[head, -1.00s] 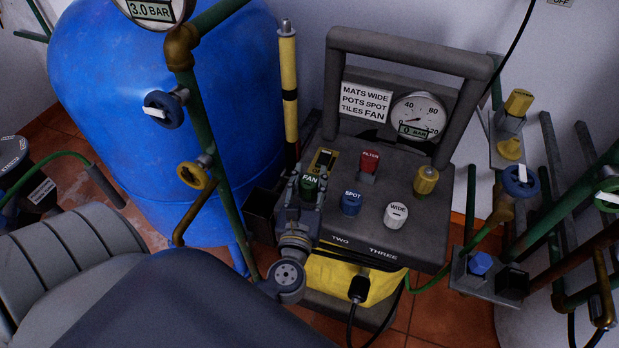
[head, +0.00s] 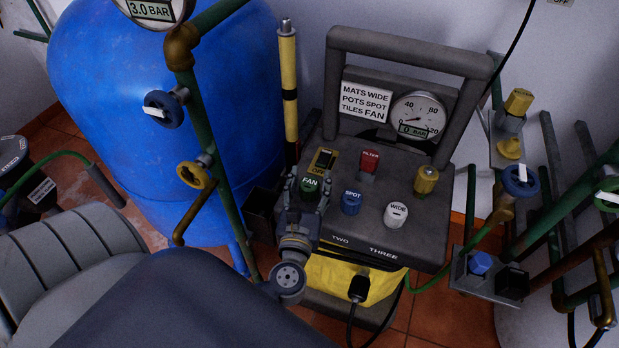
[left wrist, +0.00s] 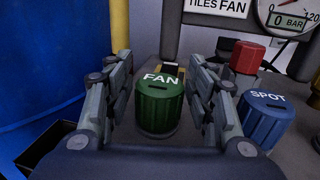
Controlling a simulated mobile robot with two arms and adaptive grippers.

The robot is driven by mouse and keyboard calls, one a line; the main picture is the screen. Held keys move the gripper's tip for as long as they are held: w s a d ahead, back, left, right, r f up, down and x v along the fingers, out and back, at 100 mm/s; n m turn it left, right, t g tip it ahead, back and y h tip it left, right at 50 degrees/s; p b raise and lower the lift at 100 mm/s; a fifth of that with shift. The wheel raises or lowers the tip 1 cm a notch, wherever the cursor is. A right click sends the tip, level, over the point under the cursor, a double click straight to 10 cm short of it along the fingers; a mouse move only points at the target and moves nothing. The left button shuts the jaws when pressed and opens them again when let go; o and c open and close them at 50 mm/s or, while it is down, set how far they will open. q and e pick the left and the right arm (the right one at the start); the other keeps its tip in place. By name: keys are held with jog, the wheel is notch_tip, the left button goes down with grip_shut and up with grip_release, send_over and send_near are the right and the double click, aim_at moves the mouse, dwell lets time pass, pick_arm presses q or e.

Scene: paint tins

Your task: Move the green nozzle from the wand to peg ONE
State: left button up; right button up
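The green FAN nozzle (head: 310,187) stands upright at the left end of the nozzle row on the grey machine's top, left of the blue SPOT nozzle (head: 351,202). Peg ONE and its label are hidden under the nozzle and gripper; TWO and THREE show on the front edge. My left gripper (left wrist: 160,98) has a finger on each side of the green nozzle (left wrist: 159,106), with narrow gaps showing, so it looks open around it. The yellow wand (head: 289,85) stands upright behind, its metal tip bare. My right gripper is not in view.
The white WIDE nozzle (head: 396,214) and red FILTER knob (head: 369,164) are close by, with a yellow knob (head: 426,180) at the right. The OFF switch (head: 323,160) is just behind the green nozzle. A blue tank (head: 130,100) and pipe stand left.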

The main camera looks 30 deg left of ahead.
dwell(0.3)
pick_arm(q)
jog(key=v, duration=1.2)
